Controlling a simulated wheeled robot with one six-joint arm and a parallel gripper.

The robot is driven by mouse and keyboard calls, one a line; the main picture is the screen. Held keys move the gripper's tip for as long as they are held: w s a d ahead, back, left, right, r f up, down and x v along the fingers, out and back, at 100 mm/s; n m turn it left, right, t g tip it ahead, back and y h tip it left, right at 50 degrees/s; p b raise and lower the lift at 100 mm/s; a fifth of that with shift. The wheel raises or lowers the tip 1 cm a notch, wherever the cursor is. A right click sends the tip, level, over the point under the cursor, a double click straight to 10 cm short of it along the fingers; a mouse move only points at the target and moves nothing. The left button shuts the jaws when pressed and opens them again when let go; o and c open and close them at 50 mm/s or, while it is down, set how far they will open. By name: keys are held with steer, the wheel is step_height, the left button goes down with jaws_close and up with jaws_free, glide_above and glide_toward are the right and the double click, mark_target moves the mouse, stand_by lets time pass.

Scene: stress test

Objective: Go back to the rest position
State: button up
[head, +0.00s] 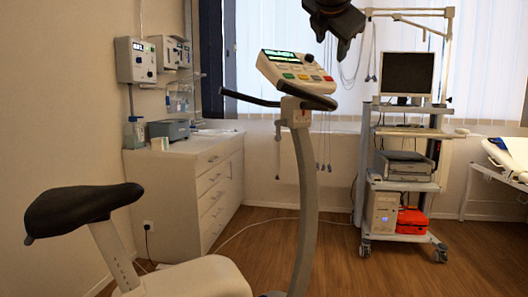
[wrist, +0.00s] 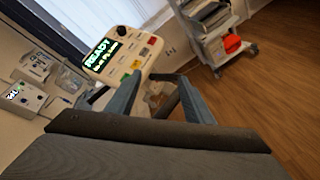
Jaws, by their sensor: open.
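My gripper (head: 332,42) hangs at the top of the head view, above and to the right of the exercise bike's console (head: 297,72). In the wrist view my gripper (wrist: 160,88) is open, its two fingers spread apart with nothing held between them. The console (wrist: 122,55) lies beyond the fingers, and its lit screen reads READY. In the head view the gripper appears apart from the console. The upper part of my arm is cut off by the top edge of the head view.
The bike's handlebar (head: 310,98) and black saddle (head: 80,208) stand in front. A wheeled trolley (head: 402,187) with a monitor (head: 407,74) and a red case (head: 412,222) is at right, beside a bed (head: 508,153). A white cabinet (head: 170,190) is at left.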

steer(key=s+f+m+g+y, duration=0.1)
steer(key=s+f+m+g, duration=0.25)
steer(key=f, duration=0.85)
steer(key=s+f+m+g+y, duration=0.1)
steer(key=s+f+m+g, duration=0.3)
steer(key=f, duration=0.8)
steer(key=s+f+m+g, duration=0.2)
steer(key=s+f+m, duration=0.35)
steer(key=f, duration=0.75)
steer(key=s+a+f+m+g+y, duration=0.25)
steer(key=s+f+m+g, duration=0.25)
steer(key=s+f+m, duration=0.75)
steer(key=s+d+r+n+p, duration=0.1)
steer(key=s+d+r+p, duration=0.4)
steer(key=p, duration=0.8)
steer(key=shift+s+d+h, duration=0.2)
steer(key=shift+d+h, duration=0.15)
steer(key=shift+d, duration=0.15)
